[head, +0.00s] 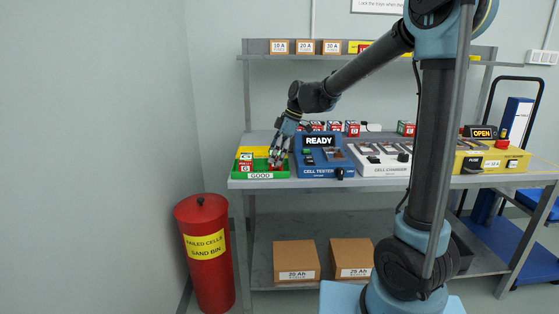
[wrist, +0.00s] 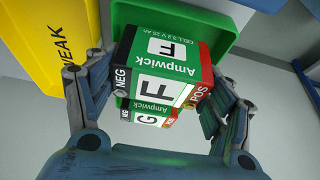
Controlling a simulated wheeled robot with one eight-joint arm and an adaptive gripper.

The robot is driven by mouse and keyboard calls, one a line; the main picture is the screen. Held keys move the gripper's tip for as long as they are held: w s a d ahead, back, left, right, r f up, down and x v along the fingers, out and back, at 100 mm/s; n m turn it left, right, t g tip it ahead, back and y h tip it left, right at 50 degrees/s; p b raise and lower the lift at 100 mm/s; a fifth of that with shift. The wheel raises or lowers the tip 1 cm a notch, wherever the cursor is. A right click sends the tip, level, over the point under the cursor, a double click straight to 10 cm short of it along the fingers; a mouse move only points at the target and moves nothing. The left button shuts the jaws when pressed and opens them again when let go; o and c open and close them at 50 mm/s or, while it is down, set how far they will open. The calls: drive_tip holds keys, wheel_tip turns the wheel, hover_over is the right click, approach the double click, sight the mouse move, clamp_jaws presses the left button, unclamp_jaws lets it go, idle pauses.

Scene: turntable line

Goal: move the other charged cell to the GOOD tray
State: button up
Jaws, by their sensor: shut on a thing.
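My gripper (head: 277,159) is over the right part of the green GOOD tray (head: 260,176) in the head view. In the wrist view, the fingers of my gripper (wrist: 160,100) are on either side of cell F (wrist: 160,62), a green, black and red Ampwick block, and are shut on it. Cell G (wrist: 147,117) shows beside cell F; in the head view cell G (head: 245,165) stands in the left part of the GOOD tray. The tray's green wall (wrist: 190,20) shows behind cell F. I cannot tell whether cell F touches the tray floor.
The yellow WEAK tray (wrist: 50,45) is beside the GOOD tray. The blue cell tester (head: 322,170), reading READY, stands just right of it, then the white cell charger (head: 380,168). Several cells (head: 336,127) stand behind. A red sand bin (head: 205,260) is on the floor at left.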

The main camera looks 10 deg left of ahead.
drive_tip(key=shift+f, duration=0.7)
drive_tip(key=o, duration=1.5)
drive_tip(key=shift+f, duration=0.15)
drive_tip(key=shift+o, duration=0.2)
drive_tip(key=v, duration=1.2)
